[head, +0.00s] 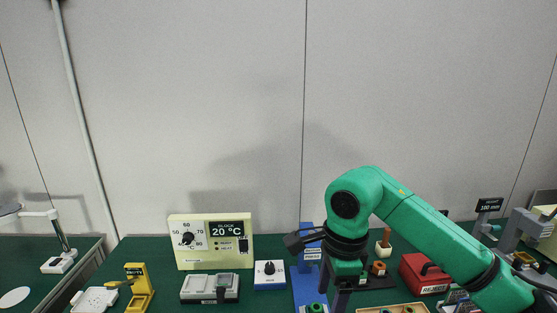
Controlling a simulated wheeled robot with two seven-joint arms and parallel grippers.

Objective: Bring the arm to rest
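My green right arm (430,232) comes in from the lower right and bends down at its elbow over the right part of the bench. My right gripper (342,297) is dark and points down in front of the blue stand (308,280). Its fingertips are low in the picture and partly lost among dark parts, so I cannot tell whether it is open or holds something. My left gripper is not in view.
A cream block heater (200,256) reading 20 °C stands at the back. Before it are a grey box (196,291), a white dial box (270,282) and a yellow stand (139,290). A red REJECT box (416,276) and a 100 mm gauge (489,205) stand right.

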